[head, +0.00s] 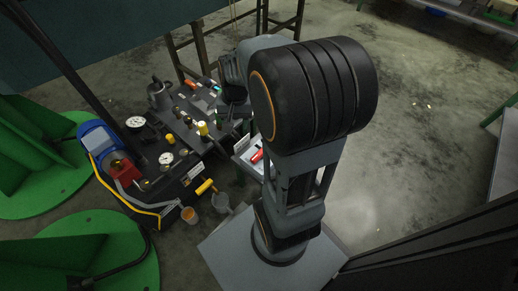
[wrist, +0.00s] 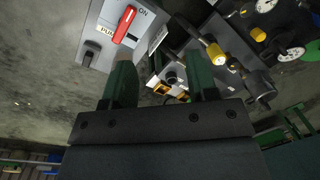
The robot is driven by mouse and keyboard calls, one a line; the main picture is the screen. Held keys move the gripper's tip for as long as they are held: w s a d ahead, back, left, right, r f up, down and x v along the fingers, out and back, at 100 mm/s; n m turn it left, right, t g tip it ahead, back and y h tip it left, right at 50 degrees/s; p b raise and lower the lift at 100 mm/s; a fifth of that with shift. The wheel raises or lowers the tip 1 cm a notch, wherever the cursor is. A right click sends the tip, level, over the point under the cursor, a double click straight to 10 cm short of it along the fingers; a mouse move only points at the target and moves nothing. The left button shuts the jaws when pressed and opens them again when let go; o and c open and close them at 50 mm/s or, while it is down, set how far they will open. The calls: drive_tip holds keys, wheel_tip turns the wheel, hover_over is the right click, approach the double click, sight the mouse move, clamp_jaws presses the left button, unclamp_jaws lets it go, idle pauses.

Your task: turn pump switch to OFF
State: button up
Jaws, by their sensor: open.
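The pump switch is a red handle (wrist: 124,25) on a light grey panel (wrist: 100,28) with dark "ON" and partly hidden "PUMP" lettering. The handle lies slightly tilted, its upper end beside the "ON" mark. In the head view the red handle (head: 257,156) shows on a pale box left of my arm. My gripper (wrist: 161,72) has two green fingers spread apart with nothing between them. The left finger's tip is below the handle in the wrist picture, with no clear contact. In the head view my arm hides most of the gripper area.
A dark machine with gauges (head: 166,158), yellow knobs and a yellow hose stands left of the switch box. Open concrete floor lies to the right.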

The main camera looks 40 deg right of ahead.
drive_tip(key=w+d+f+m+g+y, duration=0.1)
drive_tip(key=w+d+f+m+y, duration=0.1)
drive_tip(key=d+f+m, duration=0.65)
drive_tip(key=y, duration=0.1)
approach(261, 154)
drive_tip(key=shift+m, duration=0.35)
drive_tip(key=b+x, duration=0.1)
drive_tip(key=x, duration=0.1)
drive_tip(key=b+x, duration=0.2)
drive_tip(key=x, duration=0.1)
drive_tip(key=w+b+x, duration=0.1)
drive_tip(key=x, duration=0.1)
drive_tip(key=shift+s+d+f+b, duration=0.1)
drive_tip(key=shift+d+f+b, duration=0.2)
drive_tip(key=shift+f, duration=0.25)
drive_tip(key=shift+b+x, duration=0.3)
drive_tip(key=shift+x, duration=0.6)
drive_tip(key=shift+r, duration=0.1)
drive_tip(key=c, duration=0.9)
